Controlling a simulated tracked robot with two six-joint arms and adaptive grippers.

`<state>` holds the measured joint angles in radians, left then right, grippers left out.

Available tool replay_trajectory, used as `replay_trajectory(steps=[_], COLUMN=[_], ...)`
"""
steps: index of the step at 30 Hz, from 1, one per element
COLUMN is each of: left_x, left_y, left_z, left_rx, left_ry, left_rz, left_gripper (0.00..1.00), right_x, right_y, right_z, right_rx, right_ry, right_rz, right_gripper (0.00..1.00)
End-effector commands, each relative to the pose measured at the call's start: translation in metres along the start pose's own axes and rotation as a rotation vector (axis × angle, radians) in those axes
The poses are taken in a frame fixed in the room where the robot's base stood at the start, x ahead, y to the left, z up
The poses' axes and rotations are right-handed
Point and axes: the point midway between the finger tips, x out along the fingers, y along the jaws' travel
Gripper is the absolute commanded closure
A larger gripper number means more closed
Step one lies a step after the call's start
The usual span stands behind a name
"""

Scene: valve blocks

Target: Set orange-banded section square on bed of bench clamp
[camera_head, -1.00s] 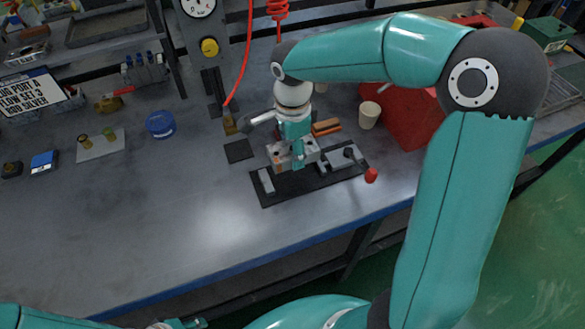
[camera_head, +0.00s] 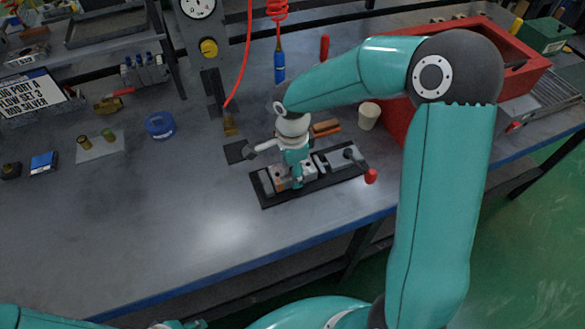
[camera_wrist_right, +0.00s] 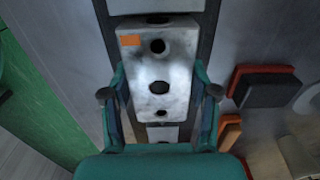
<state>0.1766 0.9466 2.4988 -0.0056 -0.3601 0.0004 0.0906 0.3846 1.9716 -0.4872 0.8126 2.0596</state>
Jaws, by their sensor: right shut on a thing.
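The orange-banded section (camera_head: 308,172) is a grey block with round ports. An orange patch shows on its face in the right wrist view (camera_wrist_right: 158,67). My right gripper (camera_head: 296,180) is shut on it, with a finger at each long side in the right wrist view (camera_wrist_right: 160,80). The block is low over the bed of the bench clamp (camera_head: 318,185), between the clamp's end jaw and sliding jaw, and looks about in line with it. Whether it touches the bed is hidden. Only a small part of my left arm shows at the bottom left edge; its fingers cannot be made out.
The clamp's red-knobbed handle (camera_head: 370,176) sticks out at its right end. Behind are an orange-and-dark block (camera_head: 326,127), a pale cup (camera_head: 368,115) and a red bin (camera_head: 405,125). A blue ring (camera_head: 160,125) lies left. The front-left bench top is clear.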

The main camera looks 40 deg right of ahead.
Motion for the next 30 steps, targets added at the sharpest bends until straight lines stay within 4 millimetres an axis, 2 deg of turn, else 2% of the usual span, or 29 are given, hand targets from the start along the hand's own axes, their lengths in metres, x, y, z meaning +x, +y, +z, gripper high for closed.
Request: replay_trajectory(steps=[1, 5, 6, 19, 23, 30], left_x=[0.002, 0.001, 0.001, -0.001, -0.001, -0.002], left_y=[-0.001, 0.0, 0.0, 0.0, 0.0, 0.001], left_z=[0.0, 0.0, 0.0, 0.0, 0.0, 0.0], left_rx=[0.0, 0.0, 0.0, 0.0, 0.0, 0.0], left_ry=[0.0, 0.0, 0.0, 0.0, 0.0, 0.0], left_rz=[0.0, 0.0, 0.0, 0.0, 0.0, 0.0], left_gripper=[0.6, 0.6, 0.6, 0.6, 0.6, 0.6], right_x=[0.002, 0.001, 0.001, -0.006, -0.024, -0.072], right_y=[0.0, 0.0, 0.0, -0.001, -0.002, -0.002], right_z=[0.0, 0.0, 0.0, 0.001, 0.001, 0.001], right_rx=[0.0, -0.001, -0.001, -0.001, 0.0, -0.002], right_ry=[0.0, 0.0, 0.0, 0.0, 0.0, -0.001], right_rz=[0.0, 0.0, 0.0, -0.002, -0.005, -0.006], right_gripper=[0.39, 0.17, 0.15, 0.15, 0.15, 0.15])
